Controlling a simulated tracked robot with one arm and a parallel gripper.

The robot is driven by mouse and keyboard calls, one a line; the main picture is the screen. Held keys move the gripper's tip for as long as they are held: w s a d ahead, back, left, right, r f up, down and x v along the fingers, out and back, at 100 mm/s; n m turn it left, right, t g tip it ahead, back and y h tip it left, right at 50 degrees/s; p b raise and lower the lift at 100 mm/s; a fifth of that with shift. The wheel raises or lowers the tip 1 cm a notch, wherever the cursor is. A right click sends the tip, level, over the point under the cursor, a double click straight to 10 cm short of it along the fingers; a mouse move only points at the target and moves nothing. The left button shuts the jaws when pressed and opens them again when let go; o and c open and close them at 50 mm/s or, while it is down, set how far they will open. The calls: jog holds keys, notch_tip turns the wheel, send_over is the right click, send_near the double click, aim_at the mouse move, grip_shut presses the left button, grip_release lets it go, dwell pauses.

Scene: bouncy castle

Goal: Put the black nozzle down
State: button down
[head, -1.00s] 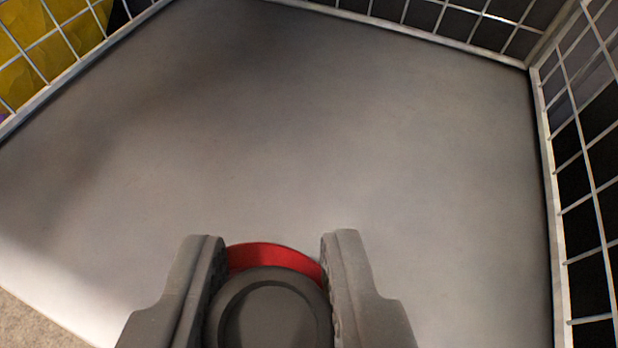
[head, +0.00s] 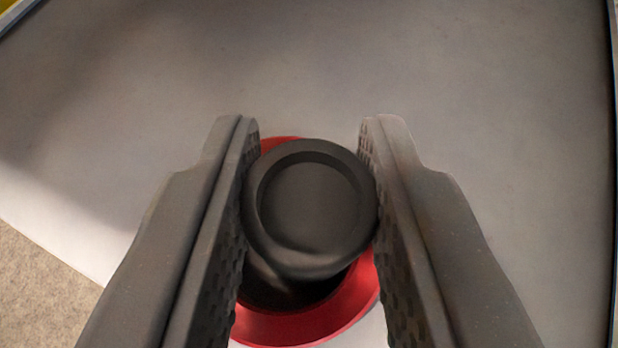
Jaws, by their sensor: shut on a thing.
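The black nozzle (head: 310,205) shows as a round, dark, cup-like end with a raised rim, facing the camera. A red ring or flange (head: 315,322) shows around and below the dark part; it looks like part of the same thing, but I cannot be sure. My gripper (head: 310,150) is shut on the nozzle, with one textured finger on each side of it. The nozzle is over the grey surface (head: 310,70). Its underside is hidden, so I cannot tell whether it touches the surface.
The grey surface is bare around the gripper. Its front left edge borders a speckled beige floor (head: 40,285). A raised edge (head: 612,150) runs down the right side, and another shows at the top left corner.

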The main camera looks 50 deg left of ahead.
jog(key=c, duration=1.1)
grip_release()
jog(key=shift+c, duration=0.2)
jog(key=p+v, duration=0.2)
jog(key=v, duration=1)
